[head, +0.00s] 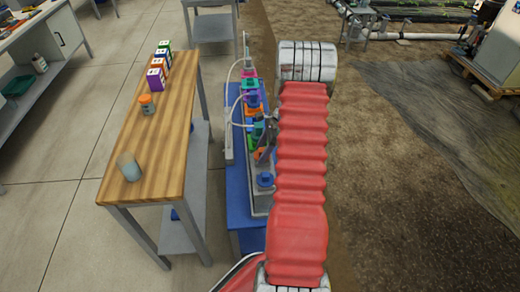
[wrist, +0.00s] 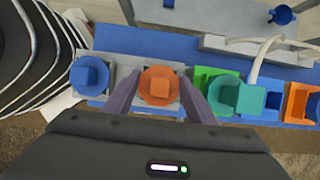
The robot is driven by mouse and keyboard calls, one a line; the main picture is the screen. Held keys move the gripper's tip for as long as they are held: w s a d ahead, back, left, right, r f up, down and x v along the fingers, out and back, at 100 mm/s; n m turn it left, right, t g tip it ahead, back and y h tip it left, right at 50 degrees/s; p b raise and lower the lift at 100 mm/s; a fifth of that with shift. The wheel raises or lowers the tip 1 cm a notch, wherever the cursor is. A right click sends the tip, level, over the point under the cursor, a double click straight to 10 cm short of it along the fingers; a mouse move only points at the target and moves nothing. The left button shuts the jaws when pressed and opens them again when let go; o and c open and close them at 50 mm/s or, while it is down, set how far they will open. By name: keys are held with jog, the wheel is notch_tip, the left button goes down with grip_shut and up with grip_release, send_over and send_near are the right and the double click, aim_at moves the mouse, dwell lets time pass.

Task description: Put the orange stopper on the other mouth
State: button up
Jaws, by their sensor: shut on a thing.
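The orange stopper (wrist: 160,86) is between the two fingers of my gripper (wrist: 159,97) in the wrist view, and the fingers are shut on it. It is over a grey block, and I cannot tell whether it sits in a mouth or hangs just above one. A blue stopper (wrist: 90,75) is on the grey block to its left. A green block (wrist: 205,80) with a teal stopper (wrist: 238,94) is to its right. In the head view my gripper (head: 262,154) is low over the skid, and the orange stopper cannot be made out there.
The blue skid base (head: 238,190) carries a row of coloured blocks and pale hoses close to my gripper. A wooden bench (head: 165,165) to the left bears several coloured boxes (head: 157,78), an orange-capped jar (head: 147,104) and a pale blue container (head: 129,168).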

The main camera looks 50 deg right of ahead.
jog(key=shift+f, duration=0.25)
jog(key=o, duration=1.1)
jog(key=shift+s+f, duration=0.1)
jog(key=shift+d+r, duration=0.15)
jog(key=shift+r, duration=0.35)
jog(key=v, duration=1.2)
jog(key=shift+s+r, duration=0.2)
jog(key=shift+r, duration=0.15)
jog(key=shift+d, duration=0.15)
